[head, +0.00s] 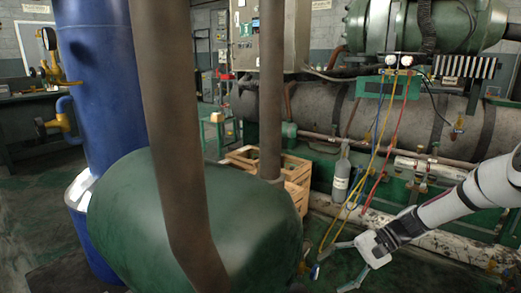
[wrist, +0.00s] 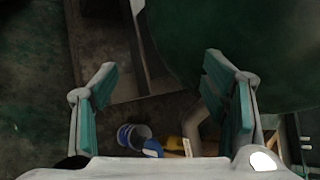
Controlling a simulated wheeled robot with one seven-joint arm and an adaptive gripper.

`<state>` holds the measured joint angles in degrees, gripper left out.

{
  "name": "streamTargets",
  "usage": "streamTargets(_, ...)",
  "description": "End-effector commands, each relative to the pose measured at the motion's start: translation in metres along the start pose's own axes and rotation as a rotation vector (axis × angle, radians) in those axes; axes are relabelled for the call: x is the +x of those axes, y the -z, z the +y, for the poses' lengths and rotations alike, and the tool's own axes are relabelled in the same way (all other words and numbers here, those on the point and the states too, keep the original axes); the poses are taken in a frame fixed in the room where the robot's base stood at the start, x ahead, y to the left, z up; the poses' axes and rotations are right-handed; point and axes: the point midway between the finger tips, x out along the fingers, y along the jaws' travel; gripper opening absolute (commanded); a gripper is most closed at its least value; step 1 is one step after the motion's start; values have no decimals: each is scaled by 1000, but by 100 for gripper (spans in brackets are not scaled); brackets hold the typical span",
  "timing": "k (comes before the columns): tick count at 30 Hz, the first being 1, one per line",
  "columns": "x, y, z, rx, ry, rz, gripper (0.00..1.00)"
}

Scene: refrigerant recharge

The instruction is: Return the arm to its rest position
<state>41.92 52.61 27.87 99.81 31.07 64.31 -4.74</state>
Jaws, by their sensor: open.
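My arm (head: 455,205) reaches in from the right in the head view, angled down and left. My gripper (head: 335,268) is low beside the right side of the green tank (head: 130,225). In the wrist view my gripper (wrist: 160,85) is open, its teal-padded fingers wide apart. Nothing is clearly held between the fingers. A blue and white round part (wrist: 133,136) and a yellow fitting (wrist: 172,147) show low between them, near the palm; I cannot tell whether they touch the gripper. The green tank also fills the upper right of the wrist view (wrist: 240,35).
Blue, yellow and red hoses hang from a gauge manifold (head: 397,62) on the large machine (head: 395,115). The yellow hose (head: 365,175) runs down near my gripper. A grey bottle (head: 341,175) and wooden crates (head: 295,170) stand behind. A blue column (head: 100,90) and brown pipes (head: 175,120) stand left.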

Motion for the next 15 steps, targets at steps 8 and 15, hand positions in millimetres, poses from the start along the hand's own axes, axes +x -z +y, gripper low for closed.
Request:
streamTargets(8,-19,-90,-17,-119,-300,46,67)
streamTargets(15,-36,-167,-20,-204,-510,108,67)
